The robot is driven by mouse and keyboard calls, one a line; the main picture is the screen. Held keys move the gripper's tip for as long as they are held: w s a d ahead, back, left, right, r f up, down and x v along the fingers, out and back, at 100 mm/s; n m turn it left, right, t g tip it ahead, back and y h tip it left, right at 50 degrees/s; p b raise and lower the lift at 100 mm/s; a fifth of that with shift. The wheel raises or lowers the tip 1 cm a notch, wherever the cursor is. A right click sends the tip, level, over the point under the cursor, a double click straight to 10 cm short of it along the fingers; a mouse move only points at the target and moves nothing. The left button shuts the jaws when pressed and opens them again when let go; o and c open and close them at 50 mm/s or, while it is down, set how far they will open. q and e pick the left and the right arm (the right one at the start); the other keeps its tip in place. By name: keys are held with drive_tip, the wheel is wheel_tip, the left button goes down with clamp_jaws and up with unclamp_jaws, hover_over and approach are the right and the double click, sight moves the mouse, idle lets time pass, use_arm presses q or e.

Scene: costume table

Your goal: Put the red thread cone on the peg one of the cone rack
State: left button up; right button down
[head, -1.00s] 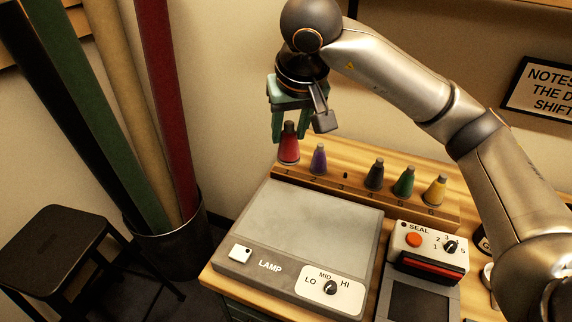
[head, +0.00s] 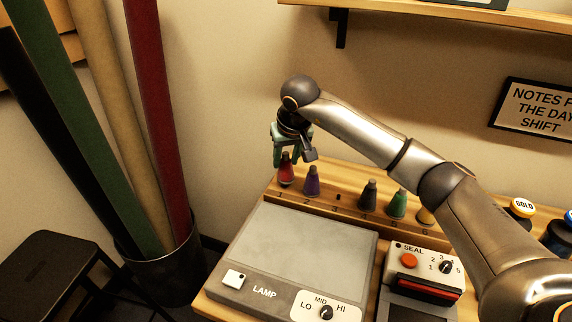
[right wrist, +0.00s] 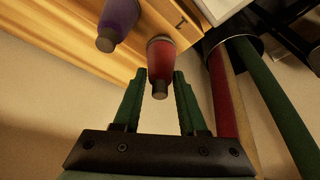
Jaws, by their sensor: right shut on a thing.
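The red thread cone (head: 286,173) stands upright at the far left position of the wooden cone rack (head: 322,208), above the label 1. Its base looks to be at the rack's top; I cannot tell whether it is fully down, and peg one is hidden by it. My right gripper (head: 287,162) comes from above and is shut on the cone's grey top. In the right wrist view the red cone (right wrist: 160,57) shows between the gripper's fingers (right wrist: 160,78). My left gripper is out of view.
A purple cone (head: 312,182) stands close beside the red one. Peg three (head: 338,197) is bare. A dark cone (head: 369,197), a green cone (head: 398,205) and a yellow cone stand further right. A lamp panel (head: 300,245) and a sealer (head: 425,270) lie in front.

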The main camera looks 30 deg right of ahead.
drive_tip(key=shift+f, duration=0.95)
drive_tip(key=shift+f, duration=0.15)
drive_tip(key=shift+c, duration=2.3)
unclamp_jaws()
drive_tip(key=shift+r, duration=0.4)
drive_tip(key=v, duration=1.1)
drive_tip(key=shift+s+r+p, duration=0.15)
drive_tip(key=shift+r+p, duration=0.1)
drive_tip(key=shift+p, duration=0.1)
drive_tip(key=shift+a, duration=0.1)
